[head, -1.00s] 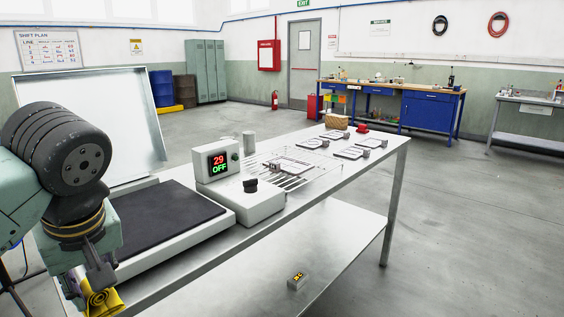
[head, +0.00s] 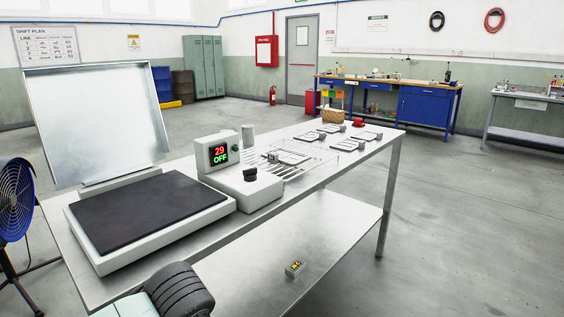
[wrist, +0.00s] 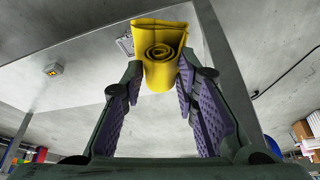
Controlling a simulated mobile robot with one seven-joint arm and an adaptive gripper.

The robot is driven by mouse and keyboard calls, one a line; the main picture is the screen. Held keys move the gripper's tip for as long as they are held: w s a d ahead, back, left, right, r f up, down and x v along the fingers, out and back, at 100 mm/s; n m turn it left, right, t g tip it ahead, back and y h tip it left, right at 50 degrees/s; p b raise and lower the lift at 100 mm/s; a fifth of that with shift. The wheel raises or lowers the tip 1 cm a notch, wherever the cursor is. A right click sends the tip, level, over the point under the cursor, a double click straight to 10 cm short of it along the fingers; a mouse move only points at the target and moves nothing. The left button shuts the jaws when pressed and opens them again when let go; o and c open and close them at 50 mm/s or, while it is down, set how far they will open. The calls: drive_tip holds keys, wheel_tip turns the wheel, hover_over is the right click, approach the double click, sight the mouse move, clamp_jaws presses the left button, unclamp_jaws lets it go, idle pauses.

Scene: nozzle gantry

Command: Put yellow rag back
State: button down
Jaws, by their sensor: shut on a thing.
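The yellow rag (wrist: 160,60) is rolled up, with its spiral end facing the wrist camera. My gripper (wrist: 160,82) is shut on it, with one purple-padded finger on each side.
The metal table carries a dark-topped press (head: 145,215) with a raised lid (head: 100,120), and a control box (head: 218,155) reading 29 OFF. A wicker basket (head: 333,116) stands at the far end. A blue fan (head: 15,205) stands left.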

drive_tip(key=w+d+f+m, duration=0.2)
drive_tip(key=d+f, duration=0.4)
drive_tip(key=f, duration=0.6)
drive_tip(key=w+d+f+m+h, duration=0.1)
drive_tip(key=d+f, duration=0.4)
drive_tip(key=f, duration=0.8)
drive_tip(key=w+d+f+m+h, duration=0.1)
drive_tip(key=w+d+f+m, duration=0.2)
drive_tip(key=f, duration=1)
drive_tip(key=w+d, duration=0.2)
drive_tip(key=d, duration=0.1)
drive_tip(key=shift+d+f+t, duration=0.15)
drive_tip(key=shift+d+t, duration=0.15)
drive_tip(key=shift+t, duration=0.1)
